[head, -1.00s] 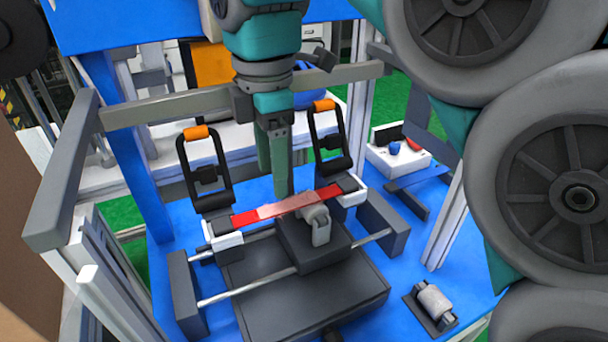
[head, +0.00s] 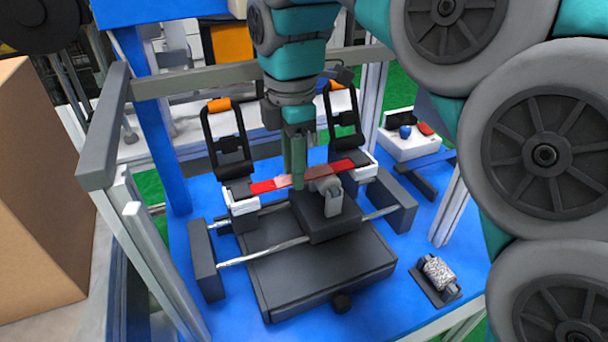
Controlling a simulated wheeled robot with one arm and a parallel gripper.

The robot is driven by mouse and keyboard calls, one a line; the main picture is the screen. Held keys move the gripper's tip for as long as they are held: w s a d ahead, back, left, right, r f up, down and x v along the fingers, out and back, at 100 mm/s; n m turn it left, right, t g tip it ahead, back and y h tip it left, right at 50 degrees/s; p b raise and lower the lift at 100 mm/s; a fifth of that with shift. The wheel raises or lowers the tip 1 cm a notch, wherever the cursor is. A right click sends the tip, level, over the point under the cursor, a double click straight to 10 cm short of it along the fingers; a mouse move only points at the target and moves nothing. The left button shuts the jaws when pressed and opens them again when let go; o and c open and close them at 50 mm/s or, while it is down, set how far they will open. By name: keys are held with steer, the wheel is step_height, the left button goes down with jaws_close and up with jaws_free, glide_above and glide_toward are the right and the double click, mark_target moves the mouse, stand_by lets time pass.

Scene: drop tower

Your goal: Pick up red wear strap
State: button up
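The red wear strap (head: 343,166) lies across the top of the dark fixture block, with a paler pinkish stretch left of its middle. Its ends reach two white clamp bases, left (head: 241,206) and right (head: 367,172), each with an upright black lever and orange tip. My gripper (head: 297,183) points down at the middle of the strap, its green fingers overlapping the strap in the picture. I cannot tell whether the fingers are open or shut, or whether they touch the strap. The strap's middle is partly hidden by the fingers.
The fixture block slides on two metal rods over a dark base plate (head: 325,275) on the blue table (head: 378,325). A small roller on a stand (head: 437,272) is at the right. Grey frame posts and a crossbar surround the work area. A cardboard box (head: 40,190) stands at left.

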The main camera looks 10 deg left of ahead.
jaws_close()
stand_by(0.4)
